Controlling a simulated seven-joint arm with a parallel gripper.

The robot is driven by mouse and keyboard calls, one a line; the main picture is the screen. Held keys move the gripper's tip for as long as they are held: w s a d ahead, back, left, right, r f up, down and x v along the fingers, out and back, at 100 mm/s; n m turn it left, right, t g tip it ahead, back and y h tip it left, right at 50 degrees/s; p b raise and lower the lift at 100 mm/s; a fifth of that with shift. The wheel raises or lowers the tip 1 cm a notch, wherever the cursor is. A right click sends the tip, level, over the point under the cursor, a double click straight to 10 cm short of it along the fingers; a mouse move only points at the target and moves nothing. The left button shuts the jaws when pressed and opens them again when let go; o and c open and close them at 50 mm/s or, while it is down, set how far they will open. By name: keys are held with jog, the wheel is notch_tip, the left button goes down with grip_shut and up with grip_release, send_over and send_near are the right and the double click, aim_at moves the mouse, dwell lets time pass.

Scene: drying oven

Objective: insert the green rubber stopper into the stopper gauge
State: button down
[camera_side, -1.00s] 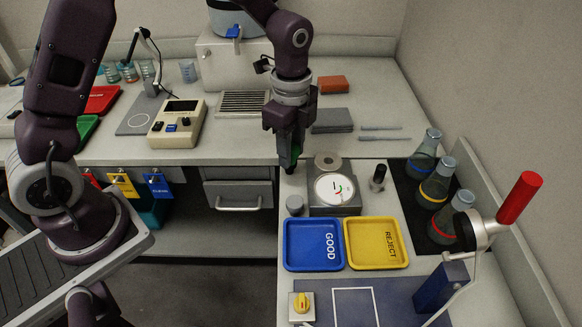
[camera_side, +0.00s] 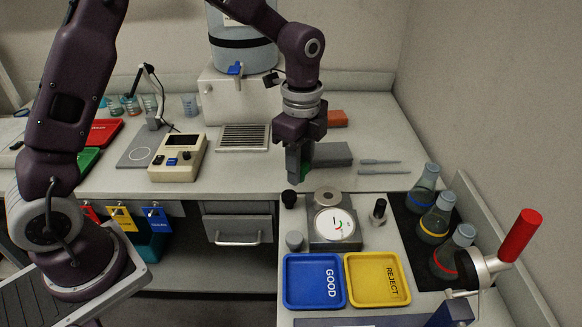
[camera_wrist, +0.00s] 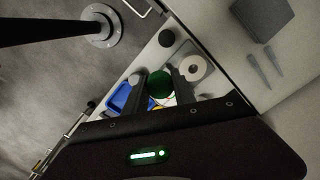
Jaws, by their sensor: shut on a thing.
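The green stopper (camera_wrist: 159,84) is pinched between the fingers of my gripper (camera_wrist: 166,90) in the wrist view; in the side view my gripper (camera_side: 299,170) largely hides it. The stopper gauge (camera_side: 333,242) is a grey block with a round white dial (camera_side: 334,223) and a pale ring with a central hole (camera_side: 327,194) at its back. The ring also shows in the wrist view (camera_wrist: 194,68), right of the held stopper. My gripper points down, above and a little left of the ring, apart from it.
A black stopper-like piece (camera_side: 289,199) and a grey cylinder (camera_side: 294,240) stand left of the gauge. A dark upright piece (camera_side: 379,211) stands to its right. Blue GOOD (camera_side: 314,296) and yellow REJECT (camera_side: 398,295) trays lie in front. Flasks (camera_side: 435,220) line the right side.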

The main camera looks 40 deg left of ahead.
jog(key=w+d+f, duration=0.2)
jog(key=w, duration=0.5)
jog(key=shift+w+f, duration=0.35)
jog(key=shift+f, duration=0.05)
jog(key=shift+f, duration=2.5)
jog(key=shift+d+f, duration=0.1)
jog(key=shift+f, duration=0.8)
jog(key=shift+c, duration=2.4)
grip_release()
notch_tip(320, 180, up, 8)
